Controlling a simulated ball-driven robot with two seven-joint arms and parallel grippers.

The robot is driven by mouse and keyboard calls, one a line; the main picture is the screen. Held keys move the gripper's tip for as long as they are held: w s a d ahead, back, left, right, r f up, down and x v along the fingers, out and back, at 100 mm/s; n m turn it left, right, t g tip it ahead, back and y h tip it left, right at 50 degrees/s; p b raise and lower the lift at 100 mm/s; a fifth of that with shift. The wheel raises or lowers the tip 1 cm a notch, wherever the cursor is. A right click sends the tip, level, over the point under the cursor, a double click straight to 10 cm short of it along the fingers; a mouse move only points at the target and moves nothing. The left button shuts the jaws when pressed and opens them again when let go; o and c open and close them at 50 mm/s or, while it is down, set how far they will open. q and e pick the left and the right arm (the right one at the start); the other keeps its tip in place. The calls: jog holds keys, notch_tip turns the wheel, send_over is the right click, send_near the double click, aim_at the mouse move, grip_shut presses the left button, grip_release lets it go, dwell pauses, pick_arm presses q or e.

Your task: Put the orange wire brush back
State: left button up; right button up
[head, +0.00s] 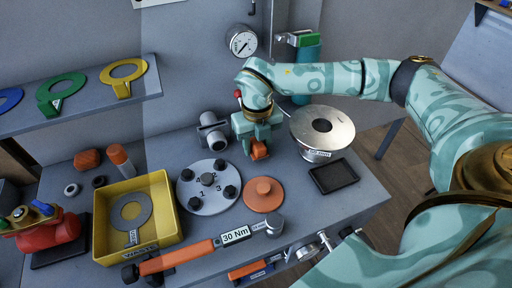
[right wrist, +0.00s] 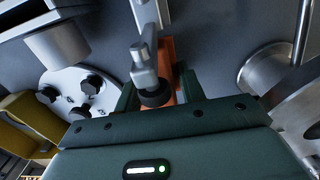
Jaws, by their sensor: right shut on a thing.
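My right gripper (head: 258,132) is over the back middle of the bench, between the grey pipe fitting and the round steel flange piece. It is shut on the orange wire brush (head: 259,150), whose orange end shows below the fingers. In the right wrist view the orange body of the brush (right wrist: 168,62) shows between the fingers (right wrist: 157,92), partly hidden behind a grey metal part with a black ring. The bristles cannot be made out. My left gripper is not in view.
A black tray (head: 334,189) lies empty at the right. The steel flange piece (head: 330,118) stands behind it. A bolted disc (head: 187,203), an orange disc (head: 263,205), a yellow bin (head: 168,201) and a 30 Nm torque wrench (head: 185,256) crowd the front. A gauge (head: 241,42) is on the wall.

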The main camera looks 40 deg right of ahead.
jog(key=shift+f, duration=0.75)
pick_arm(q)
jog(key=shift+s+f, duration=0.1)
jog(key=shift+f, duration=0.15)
pick_arm(e)
jog(key=shift+r, duration=0.15)
jog(key=o, duration=0.9)
jog(key=shift+o, duration=0.2)
pick_arm(q)
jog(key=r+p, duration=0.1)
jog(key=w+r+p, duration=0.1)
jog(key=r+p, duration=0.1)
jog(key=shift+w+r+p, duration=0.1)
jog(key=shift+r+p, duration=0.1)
jog(key=shift+p, duration=0.1)
pick_arm(e)
notch_tip(320, 180, up, 12)
jog(key=shift+r, duration=0.1)
